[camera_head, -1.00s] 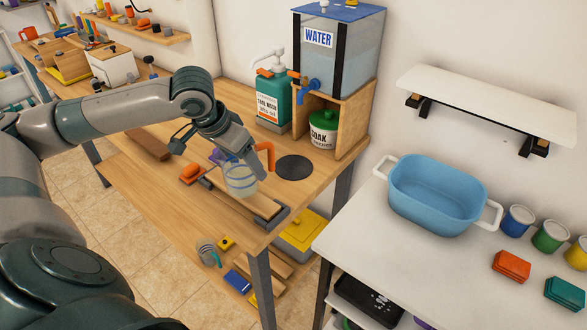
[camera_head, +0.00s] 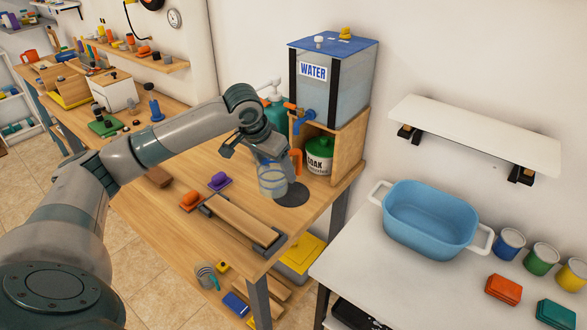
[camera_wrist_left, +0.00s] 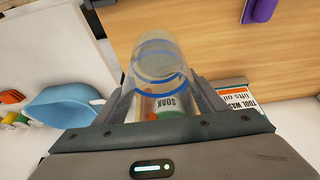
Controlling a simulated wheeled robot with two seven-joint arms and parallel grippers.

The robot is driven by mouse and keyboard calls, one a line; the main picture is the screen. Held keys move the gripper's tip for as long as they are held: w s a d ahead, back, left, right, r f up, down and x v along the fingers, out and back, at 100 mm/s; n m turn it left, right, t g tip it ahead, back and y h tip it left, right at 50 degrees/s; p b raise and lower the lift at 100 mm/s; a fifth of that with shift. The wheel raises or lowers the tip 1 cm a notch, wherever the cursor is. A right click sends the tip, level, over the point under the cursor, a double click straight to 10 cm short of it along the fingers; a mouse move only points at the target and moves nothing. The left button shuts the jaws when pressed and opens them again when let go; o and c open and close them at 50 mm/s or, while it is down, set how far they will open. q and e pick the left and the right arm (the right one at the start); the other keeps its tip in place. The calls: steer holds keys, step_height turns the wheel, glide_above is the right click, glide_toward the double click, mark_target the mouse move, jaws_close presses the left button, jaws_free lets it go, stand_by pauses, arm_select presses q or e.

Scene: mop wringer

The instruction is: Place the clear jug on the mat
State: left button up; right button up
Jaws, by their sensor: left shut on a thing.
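The clear jug (camera_head: 271,182), with blue bands and an orange handle (camera_head: 296,160), is upright at the wooden workbench's right end. My left gripper (camera_head: 268,157) is shut on it near its top. In the left wrist view the jug (camera_wrist_left: 158,65) sits between the fingers of the left gripper (camera_wrist_left: 160,95). The round dark mat (camera_head: 294,196) lies on the bench; the jug covers its left part in the head view. I cannot tell whether the jug's base touches the mat or hangs just above it. My right gripper is not in view.
The water tank (camera_head: 345,85) with a blue tap (camera_head: 305,117) stands on a wooden stand behind the mat. A green soak tub (camera_head: 319,155) sits under it. A wooden board (camera_head: 238,220) lies in front left. A blue basin (camera_head: 430,220) is on the white table.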

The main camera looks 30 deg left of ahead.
arm_select(q)
steer(key=w+f+p, duration=0.3)
steer(key=w, duration=0.4)
steer(key=shift+w+d, duration=0.2)
steer(key=shift+d, duration=0.1)
steer(key=shift+s+f, duration=0.1)
steer(key=shift+f, duration=0.05)
step_height(320, 180, down, 3)
steer(key=shift+r+p, duration=0.1)
steer(key=shift+p, duration=0.95)
steer(key=shift+w+f, duration=0.2)
steer(key=shift+f, duration=0.25)
